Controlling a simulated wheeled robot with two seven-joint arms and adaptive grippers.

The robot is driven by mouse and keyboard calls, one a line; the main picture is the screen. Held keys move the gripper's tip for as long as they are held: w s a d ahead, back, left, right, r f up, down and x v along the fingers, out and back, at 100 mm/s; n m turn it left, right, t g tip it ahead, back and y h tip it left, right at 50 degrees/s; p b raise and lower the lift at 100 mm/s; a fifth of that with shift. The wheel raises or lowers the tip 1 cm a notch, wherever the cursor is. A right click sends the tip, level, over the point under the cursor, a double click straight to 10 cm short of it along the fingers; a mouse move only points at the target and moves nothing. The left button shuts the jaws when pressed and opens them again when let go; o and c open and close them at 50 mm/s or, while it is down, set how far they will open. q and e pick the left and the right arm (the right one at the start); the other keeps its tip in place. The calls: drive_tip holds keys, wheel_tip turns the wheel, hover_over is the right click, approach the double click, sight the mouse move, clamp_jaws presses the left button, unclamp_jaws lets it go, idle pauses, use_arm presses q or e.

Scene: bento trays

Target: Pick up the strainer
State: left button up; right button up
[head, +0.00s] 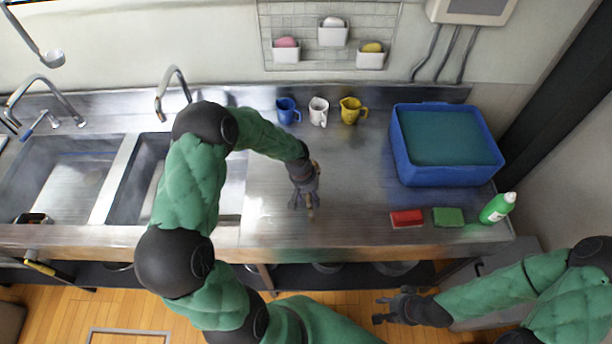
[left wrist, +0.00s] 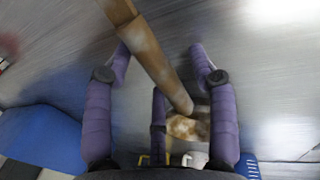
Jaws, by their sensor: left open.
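My left gripper (head: 303,203) is low over the steel counter, fingers pointing toward its front edge. In the left wrist view the left gripper (left wrist: 163,60) is open, its purple fingers apart. A brown wooden handle (left wrist: 158,58) runs between the fingers; I cannot tell whether they touch it. A mottled brown part (left wrist: 187,128) shows at its lower end. A tan bit also shows at the fingertips in the head view (head: 310,213). I see no mesh or bowl, so I cannot tell that this is the strainer. My right gripper (head: 382,308) is open and empty, in front of the counter.
Blue, white and yellow cups (head: 319,111) stand at the counter's back. A blue tub (head: 450,178) stands right, with a red sponge (head: 406,218), green sponge (head: 448,217) and green bottle (head: 497,208) before it. Sinks (head: 60,175) lie left. A ladle (head: 53,58) hangs top left.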

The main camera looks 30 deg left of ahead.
use_arm(q)
clamp_jaws()
drive_tip(key=shift+r, duration=0.1)
